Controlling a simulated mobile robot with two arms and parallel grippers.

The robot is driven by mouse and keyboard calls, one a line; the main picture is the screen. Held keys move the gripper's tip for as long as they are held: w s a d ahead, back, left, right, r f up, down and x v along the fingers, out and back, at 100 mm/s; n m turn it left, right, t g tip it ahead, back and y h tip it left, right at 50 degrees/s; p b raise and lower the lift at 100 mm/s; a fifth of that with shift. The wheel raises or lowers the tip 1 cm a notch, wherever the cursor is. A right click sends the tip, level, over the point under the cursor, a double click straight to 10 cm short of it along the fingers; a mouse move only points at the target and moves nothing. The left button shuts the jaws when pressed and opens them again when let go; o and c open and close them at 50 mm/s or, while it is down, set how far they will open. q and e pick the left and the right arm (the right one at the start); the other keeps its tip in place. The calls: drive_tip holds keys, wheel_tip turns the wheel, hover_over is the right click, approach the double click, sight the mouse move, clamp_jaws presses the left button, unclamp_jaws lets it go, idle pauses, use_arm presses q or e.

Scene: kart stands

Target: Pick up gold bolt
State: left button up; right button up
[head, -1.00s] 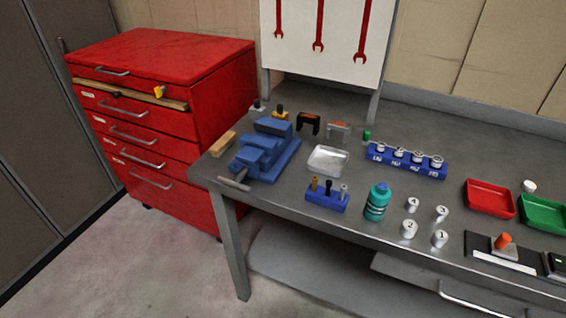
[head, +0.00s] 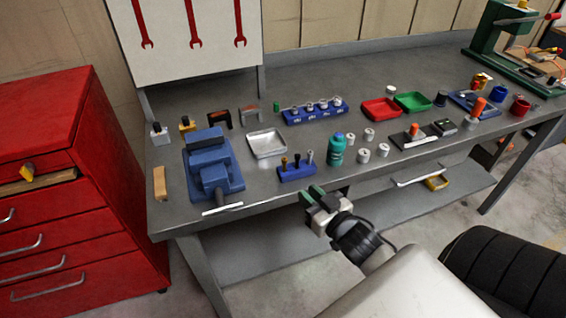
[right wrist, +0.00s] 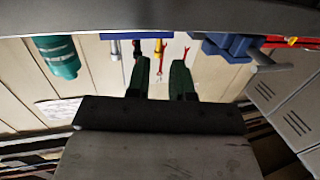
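The gold bolt (head: 284,162) stands upright at the left end of a small blue rack (head: 297,173) near the bench's front edge. A black bolt (head: 297,160) and a silver bolt (head: 309,158) stand beside it. My right gripper (head: 312,195) is at the bench's front edge, just in front of and to the right of the rack, touching none of the bolts. Its green fingers are apart and empty. In the right wrist view the picture is upside down; the gold bolt (right wrist: 160,46) shows beyond the open fingers (right wrist: 161,72). My left gripper is out of view.
A teal bottle (head: 337,150) stands right of the rack, with several white cylinders beyond it. A blue vise (head: 213,168) is to the left, and a silver tray (head: 266,144) lies behind. A red drawer cabinet (head: 75,180) stands left of the bench.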

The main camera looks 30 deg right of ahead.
sight(285, 166)
drive_tip(key=shift+t, duration=0.3)
drive_tip(key=w+r, duration=0.1)
drive_tip(key=w, duration=0.2)
drive_tip(key=w+r, duration=0.1)
drive_tip(key=w, duration=0.1)
drive_tip(key=shift+r+p, duration=0.3)
drive_tip(key=shift+p, duration=0.1)
drive_tip(key=shift+w, duration=0.55)
drive_tip(key=w, duration=0.3)
drive_tip(key=w+p, duration=0.1)
drive_tip(key=shift+w+a+f, duration=0.1)
drive_tip(key=shift+w+f, duration=0.25)
drive_tip(key=shift+w, duration=0.05)
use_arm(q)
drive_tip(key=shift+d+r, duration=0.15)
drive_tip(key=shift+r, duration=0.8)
use_arm(e)
drive_tip(key=shift+s, duration=0.1)
clamp_jaws()
